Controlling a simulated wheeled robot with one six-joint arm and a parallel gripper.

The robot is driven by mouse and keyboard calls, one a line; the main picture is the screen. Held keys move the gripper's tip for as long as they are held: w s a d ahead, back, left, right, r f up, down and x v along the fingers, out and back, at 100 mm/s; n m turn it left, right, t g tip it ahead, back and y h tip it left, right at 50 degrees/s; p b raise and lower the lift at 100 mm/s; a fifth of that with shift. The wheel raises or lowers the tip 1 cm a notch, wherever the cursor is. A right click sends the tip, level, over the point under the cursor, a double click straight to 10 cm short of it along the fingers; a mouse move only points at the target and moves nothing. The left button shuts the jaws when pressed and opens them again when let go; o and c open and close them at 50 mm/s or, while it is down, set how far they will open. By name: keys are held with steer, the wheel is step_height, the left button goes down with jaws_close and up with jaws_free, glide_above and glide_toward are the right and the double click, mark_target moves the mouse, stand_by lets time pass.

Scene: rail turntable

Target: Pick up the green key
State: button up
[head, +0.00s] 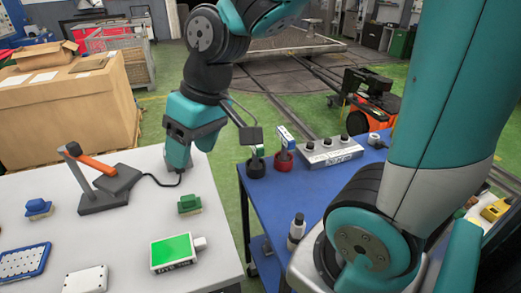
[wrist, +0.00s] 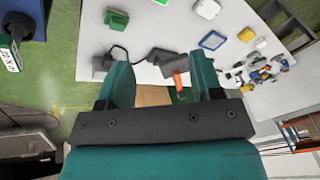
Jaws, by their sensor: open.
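The green key (head: 257,152) stands upright in a black cup on the left part of the blue cart. At the left edge of the wrist view, the green-edged thing with a white lettered label (wrist: 11,55) in a dark cup looks like this key, cut by the frame. My gripper (head: 183,158) hangs to the left of the key, over the right back edge of the white table. In the wrist view my gripper (wrist: 161,75) has its two teal fingers wide apart with nothing held between them.
A silver switch box (head: 330,151) and a bottle (head: 297,229) share the blue cart (head: 262,195). On the white table are a lever stand (head: 108,190), green block (head: 189,204) and green-screened box (head: 173,251).

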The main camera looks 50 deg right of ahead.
steer(key=w+d+f+m+t+h+b, duration=0.1)
steer(key=w+d+f+m+h, duration=0.2)
steer(key=d, duration=0.6)
steer(key=w+d+f+m, duration=0.2)
steer(key=w+d, duration=0.2)
steer(key=d, duration=0.6)
steer(key=w+d+f+m+t+h+b, duration=0.1)
steer(key=w+d+f+m+h, duration=0.2)
steer(key=d, duration=0.6)
steer(key=shift+y, duration=0.4)
steer(key=p+x, duration=0.1)
steer(key=x, duration=0.2)
steer(key=p+x, duration=0.1)
steer(key=x, duration=0.3)
steer(key=w+d+p+x, duration=0.1)
steer(key=x, duration=0.3)
steer(key=shift+r, duration=0.25)
steer(key=shift+s+a+f+p+x, duration=0.15)
steer(key=shift+p+x, duration=0.25)
steer(key=shift+x, duration=0.55)
steer(key=shift+s+a+p+x, duration=0.15)
steer(key=shift+p+x, duration=0.3)
steer(key=shift+x, duration=0.5)
steer(key=shift+a+f+p+x, duration=0.15)
steer(key=shift+p+x, duration=0.25)
steer(key=shift+x, duration=0.5)
steer(key=shift+r, duration=0.1)
steer(key=c, duration=1.1)
jaws_close()
steer(key=shift+r, duration=0.1)
